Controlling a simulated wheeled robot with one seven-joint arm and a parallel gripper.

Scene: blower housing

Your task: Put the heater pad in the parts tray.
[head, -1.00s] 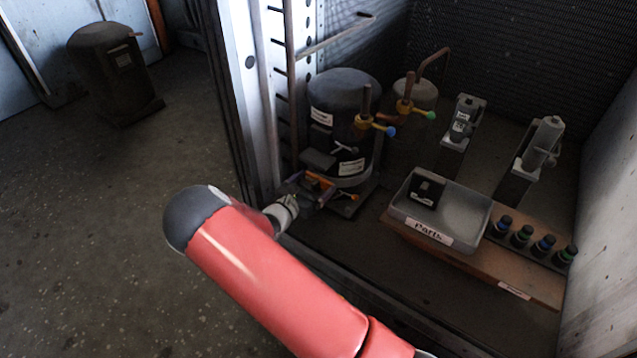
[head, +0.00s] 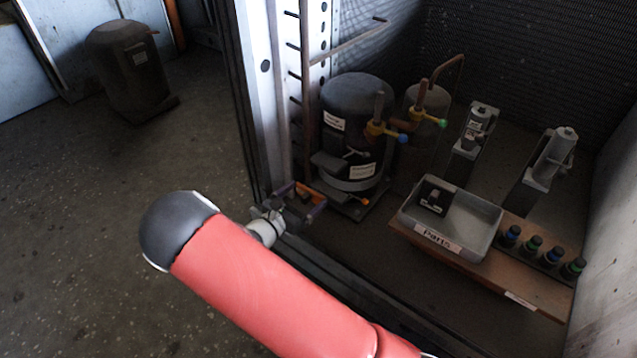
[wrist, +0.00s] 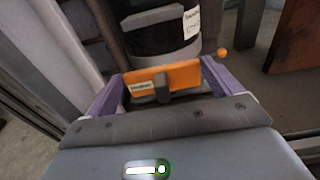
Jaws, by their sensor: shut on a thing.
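The heater pad (wrist: 165,78) is an orange flat block with a small white label and a dark piece at its middle. In the wrist view it sits between the two purple fingers of my gripper (wrist: 160,88), which is shut on it. In the head view my gripper (head: 303,198) is at the housing's front edge, left of and apart from the tray, with a bit of the orange pad (head: 305,195) showing. The grey parts tray (head: 436,238), labelled "Parts", stands on a wooden board to the right. A small black part (head: 434,201) lies in its left portion; the rest is bare.
A black compressor (head: 352,110) with valves (head: 378,128) stands behind my gripper, left of the tray. Several dark bottles (head: 533,246) stand right of the tray. Two grey devices (head: 470,130) stand behind it. The housing wall bounds the right.

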